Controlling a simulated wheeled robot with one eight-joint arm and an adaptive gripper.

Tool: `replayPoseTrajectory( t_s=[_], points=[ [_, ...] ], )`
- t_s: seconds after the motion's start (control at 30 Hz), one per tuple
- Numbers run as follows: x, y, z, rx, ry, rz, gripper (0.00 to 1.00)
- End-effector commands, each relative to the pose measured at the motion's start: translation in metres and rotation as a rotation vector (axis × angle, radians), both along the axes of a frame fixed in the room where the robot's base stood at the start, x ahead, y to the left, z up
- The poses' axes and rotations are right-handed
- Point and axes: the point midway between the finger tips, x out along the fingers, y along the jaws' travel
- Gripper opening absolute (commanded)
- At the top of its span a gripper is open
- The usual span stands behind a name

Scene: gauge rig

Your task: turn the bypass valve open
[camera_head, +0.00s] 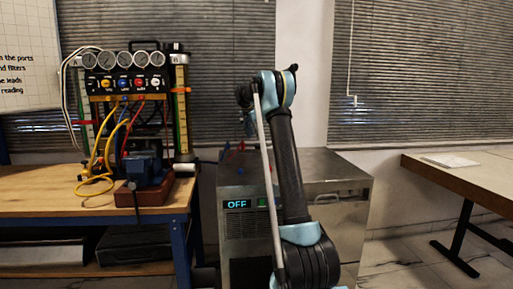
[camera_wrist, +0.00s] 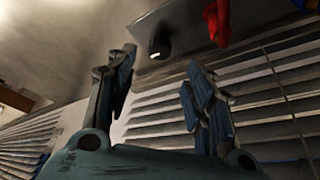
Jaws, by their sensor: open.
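My gripper (camera_wrist: 158,64) is open in the wrist view, its two dark fingers spread with nothing between them. In the head view the end of my arm is partly hidden behind my arm links. A red handle-like part (camera_wrist: 217,22) shows at the top of the wrist view, beyond and above the right finger, apart from it. Small red parts (camera_head: 241,147) stand over the metal cabinet (camera_head: 345,175) in the head view, beside my arm. I cannot tell which part is the bypass valve, or how it is set.
The cabinet has a lit display (camera_head: 237,204) reading OFF. A table (camera_head: 480,175) stands at the right. Floor shows between cabinet and table.

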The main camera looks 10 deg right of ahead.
Motion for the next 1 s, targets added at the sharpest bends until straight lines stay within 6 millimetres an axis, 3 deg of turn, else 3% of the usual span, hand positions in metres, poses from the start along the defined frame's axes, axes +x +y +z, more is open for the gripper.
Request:
replayPoseTrajectory(
  t_s=[0.2, 0.4, 0.87, 1.0],
  points=[
    [0.011, -0.011, -0.036, 0.001, -0.001, -0.002, 0.48],
    [0.017, -0.018, -0.059, 0.0, 0.0, -0.001, 0.48],
    [0.02, -0.021, -0.07, 0.0, 0.0, 0.0, 0.48],
    [0.02, -0.021, -0.07, 0.0, 0.0, 0.0, 0.21]
  ],
)
